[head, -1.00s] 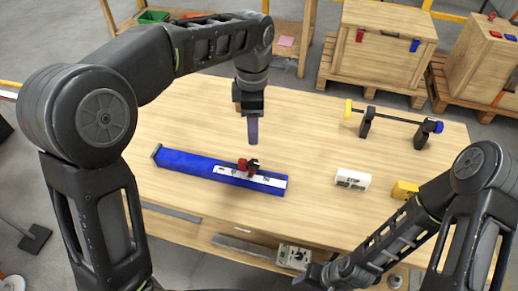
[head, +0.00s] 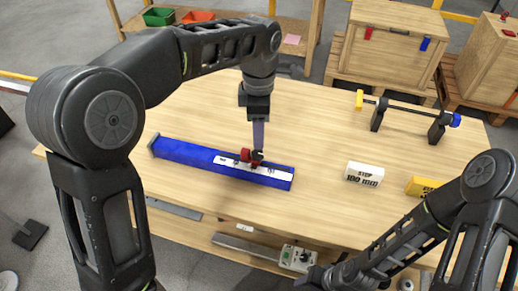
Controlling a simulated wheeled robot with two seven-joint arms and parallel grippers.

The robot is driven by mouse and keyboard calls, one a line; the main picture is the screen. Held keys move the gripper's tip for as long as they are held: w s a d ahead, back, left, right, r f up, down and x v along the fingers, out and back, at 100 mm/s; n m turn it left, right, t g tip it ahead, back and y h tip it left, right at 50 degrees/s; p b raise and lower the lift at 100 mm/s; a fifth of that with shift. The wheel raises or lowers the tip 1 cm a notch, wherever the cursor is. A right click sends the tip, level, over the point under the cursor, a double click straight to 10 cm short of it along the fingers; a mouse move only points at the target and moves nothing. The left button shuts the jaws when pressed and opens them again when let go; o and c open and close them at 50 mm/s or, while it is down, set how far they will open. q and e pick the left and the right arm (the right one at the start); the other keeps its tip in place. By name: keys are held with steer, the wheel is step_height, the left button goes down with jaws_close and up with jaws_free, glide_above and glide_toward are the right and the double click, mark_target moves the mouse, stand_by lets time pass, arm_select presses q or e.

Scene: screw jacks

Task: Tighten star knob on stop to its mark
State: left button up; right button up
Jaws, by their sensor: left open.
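A blue rail (head: 190,157) lies on the wooden table, with a white scale plate (head: 228,163) on its right part. The red stop (head: 245,154) sits on the rail at the plate. A small dark star knob (head: 257,156) is on the stop's right side; its mark is too small to make out. My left gripper (head: 258,146) points straight down with its fingertips right above the knob; it is open, and I cannot tell whether it touches the knob. My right gripper (head: 316,277) is low at the bottom, partly seen, its jaws unclear.
A white block (head: 365,174) reading "STOP 100 mm" and a yellow block (head: 422,186) stand to the right. A black stand with a rod (head: 408,108) is at the back right. A grey box with a knob (head: 298,258) is below the front edge.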

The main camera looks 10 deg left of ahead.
mark_target(259, 153)
arm_select(q)
step_height(259, 153, down, 8)
steer(key=shift+r, duration=0.15)
stand_by(0.3)
jaws_close()
stand_by(0.5)
